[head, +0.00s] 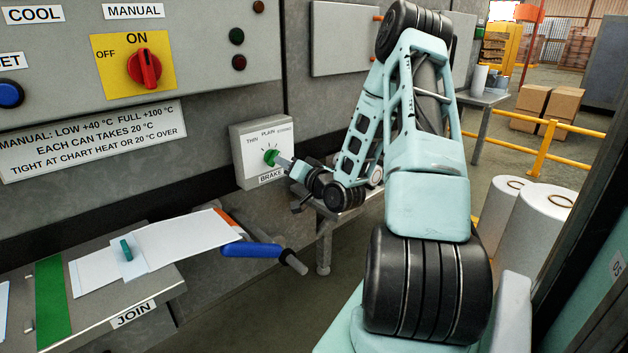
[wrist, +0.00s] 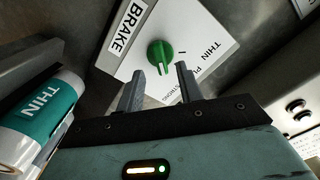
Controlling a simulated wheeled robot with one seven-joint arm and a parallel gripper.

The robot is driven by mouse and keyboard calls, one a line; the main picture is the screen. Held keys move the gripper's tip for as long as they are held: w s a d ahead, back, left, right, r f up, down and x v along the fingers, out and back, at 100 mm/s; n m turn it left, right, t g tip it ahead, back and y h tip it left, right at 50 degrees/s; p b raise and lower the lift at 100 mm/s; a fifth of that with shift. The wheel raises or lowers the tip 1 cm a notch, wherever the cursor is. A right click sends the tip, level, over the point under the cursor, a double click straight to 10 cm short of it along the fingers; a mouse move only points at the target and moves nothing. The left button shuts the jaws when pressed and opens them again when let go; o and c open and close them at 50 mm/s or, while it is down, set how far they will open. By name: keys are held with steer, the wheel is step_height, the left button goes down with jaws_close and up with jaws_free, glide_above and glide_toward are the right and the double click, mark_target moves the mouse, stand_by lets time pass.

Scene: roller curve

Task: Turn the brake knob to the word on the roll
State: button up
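My gripper (head: 281,160) is at the panel, close in front of the knob. In the wrist view my gripper (wrist: 160,72) is open, its two fingers apart with the knob between and just beyond their tips; contact is not clear. A roll (wrist: 40,115) with a teal band reading THIN lies at left in the wrist view.
A big cabinet with a red ON/OFF switch (head: 145,67) is at left. A JOIN table (head: 150,290) holds white sheets, and a blue handle (head: 252,250) juts out beside it. White rolls (head: 528,232) and a yellow rail (head: 543,150) are at right.

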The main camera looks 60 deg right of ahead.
steer(key=p+v, duration=0.7)
steer(key=v, duration=0.6)
steer(key=shift+s+a, duration=0.15)
steer(key=shift+s, duration=0.15)
